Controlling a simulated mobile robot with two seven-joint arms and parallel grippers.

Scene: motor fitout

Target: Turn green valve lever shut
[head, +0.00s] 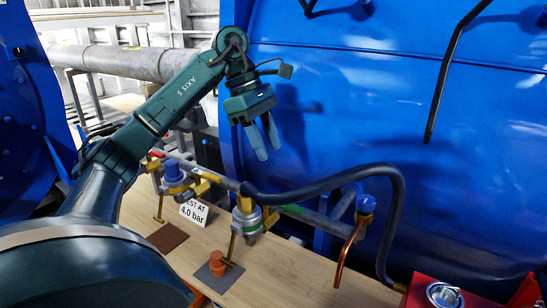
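A pipe run (222,181) with valves crosses above a wooden bench top. A green band (292,209) shows on the pipe right of the middle brass valve (246,204). A thin brass-coloured lever (231,246) hangs down below that valve; I cannot tell whether it is the green valve's lever. Another thin lever (159,207) hangs further left, under a blue-capped fitting (174,171). No clearly green lever stands out. My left gripper (268,151) points down, open and empty, above and behind the pipe run, apart from it. My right gripper is not in view.
A dark hose (330,180) arches over the pipe to the right. A copper pipe (347,252) hangs below a blue-capped fitting (366,203). A card reading "4.0 bar" (194,212) and an orange plug (217,264) stand on the bench (285,268). A large blue tank (340,110) fills the back.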

